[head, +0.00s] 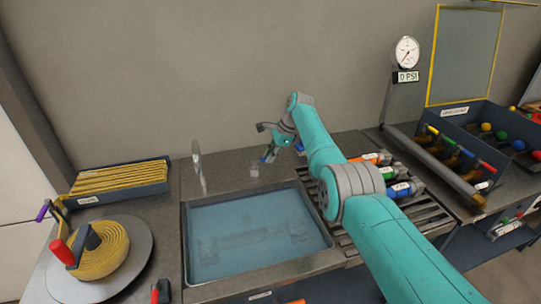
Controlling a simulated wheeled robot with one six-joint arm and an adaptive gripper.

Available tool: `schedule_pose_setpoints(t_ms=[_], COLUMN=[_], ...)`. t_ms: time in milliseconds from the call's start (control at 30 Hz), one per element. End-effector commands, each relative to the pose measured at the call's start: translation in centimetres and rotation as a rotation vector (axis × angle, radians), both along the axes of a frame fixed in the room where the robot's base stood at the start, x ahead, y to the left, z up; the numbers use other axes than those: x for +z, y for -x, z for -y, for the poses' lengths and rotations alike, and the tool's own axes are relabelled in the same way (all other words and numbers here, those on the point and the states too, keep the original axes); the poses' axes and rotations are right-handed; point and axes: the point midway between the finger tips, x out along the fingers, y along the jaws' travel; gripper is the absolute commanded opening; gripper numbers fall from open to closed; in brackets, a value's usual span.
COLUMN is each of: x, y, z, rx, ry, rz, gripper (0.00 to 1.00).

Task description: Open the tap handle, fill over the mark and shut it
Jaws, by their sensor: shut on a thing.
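The tap's tall grey spout (198,166) stands at the back left of the sink (318,205). The sink holds a pool of bluish water (250,215). I cannot make out a fill mark. A small grey tap handle post (254,169) stands behind the sink, to the right of the spout. My gripper (266,158) reaches down at the back edge of the sink and is shut on the handle there. The fingertips are small in view and the handle's top is partly hidden, so I cannot tell how far it is turned.
A drain rack (420,215) with coloured bottles lies right of the sink, under my arm. A gauge reading 0 PSI (406,53) and a divided bin (462,128) stand further right. A yellow hose reel (105,250) and a tray (120,182) are at left.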

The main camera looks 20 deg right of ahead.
Motion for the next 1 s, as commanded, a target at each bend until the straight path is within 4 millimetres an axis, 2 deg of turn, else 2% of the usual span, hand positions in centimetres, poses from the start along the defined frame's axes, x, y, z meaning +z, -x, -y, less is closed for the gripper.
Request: schedule_pose_setpoints(t_ms=[67,100,167,200,500,667,800,1000], x=[0.0,0.0,0.0,0.0,0.1,1.0,2.8,6.6], y=[0.0,0.0,0.0,0.0,0.0,0.1,0.6,1.4], z=[0.0,0.0,0.0,0.0,0.0,0.4,1.1,2.8], rx=[0.000,0.000,0.000,0.000,0.000,-0.001,-0.001,-0.003], ry=[0.000,0.000,0.000,0.000,0.000,0.000,0.001,0.001], rz=[0.001,0.001,0.001,0.001,0.001,0.003,0.003,0.003], gripper=[0.00,0.24,0.40,0.42,0.42,0.42,0.42,0.42])
